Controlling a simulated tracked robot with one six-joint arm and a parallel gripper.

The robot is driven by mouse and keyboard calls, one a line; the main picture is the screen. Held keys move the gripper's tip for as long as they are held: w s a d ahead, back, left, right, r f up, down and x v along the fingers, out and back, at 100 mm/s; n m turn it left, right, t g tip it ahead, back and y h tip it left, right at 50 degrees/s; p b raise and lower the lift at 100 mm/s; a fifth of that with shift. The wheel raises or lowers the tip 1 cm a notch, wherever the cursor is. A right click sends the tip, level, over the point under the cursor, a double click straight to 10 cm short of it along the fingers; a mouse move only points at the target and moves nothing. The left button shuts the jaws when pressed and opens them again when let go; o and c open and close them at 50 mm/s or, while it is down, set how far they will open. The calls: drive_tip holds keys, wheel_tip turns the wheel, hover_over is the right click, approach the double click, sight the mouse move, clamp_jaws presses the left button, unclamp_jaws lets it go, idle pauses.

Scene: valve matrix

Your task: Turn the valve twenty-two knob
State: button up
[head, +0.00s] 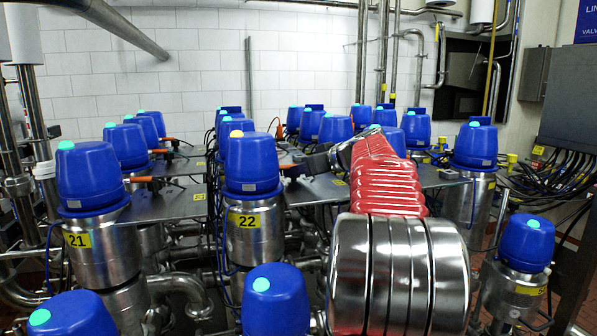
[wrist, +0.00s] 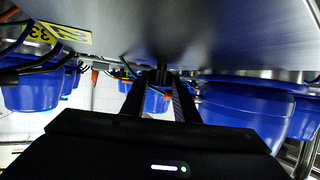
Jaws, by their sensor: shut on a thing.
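Valve twenty-two (head: 252,165) is a blue-capped steel valve with a yellow light on top and a yellow "22" label (head: 247,221), left of centre in the head view. My gripper (head: 293,168) is close against its right side, at the end of my red arm. In the wrist view, its two black fingers (wrist: 160,82) converge on a small dark part below the grey plate, with a bit of orange beside it. I take this part to be the valve twenty-two knob (wrist: 160,73); the fingers hide most of it.
Valve twenty-one (head: 88,180) stands to the left, with an orange handle (head: 137,179) beside it. Several more blue-capped valves with green lights crowd around. Grey plates (head: 172,203) lie between them. Cables and pipes leave little free room.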

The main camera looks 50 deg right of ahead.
drive_tip(key=shift+a, duration=0.1)
drive_tip(key=shift+w+a+f+m+g+h, duration=0.1)
drive_tip(key=shift+m+g+h, duration=0.15)
drive_tip(key=shift+m+h, duration=0.55)
drive_tip(key=shift+s+a+r+m+g+h, duration=0.1)
drive_tip(key=shift+m+g+h, duration=0.1)
drive_tip(key=shift+m+h, duration=0.55)
drive_tip(key=shift+w+a+f+m+g+h, duration=0.1)
drive_tip(key=shift+m+g+h, duration=0.15)
drive_tip(key=shift+m+h, duration=0.5)
drive_tip(key=o, duration=1.1)
drive_tip(key=shift+c, duration=0.2)
drive_tip(key=v, duration=1.4)
drive_tip(key=shift+a+f, duration=0.1)
drive_tip(key=shift+a, duration=0.05)
drive_tip(key=shift+w, duration=0.1)
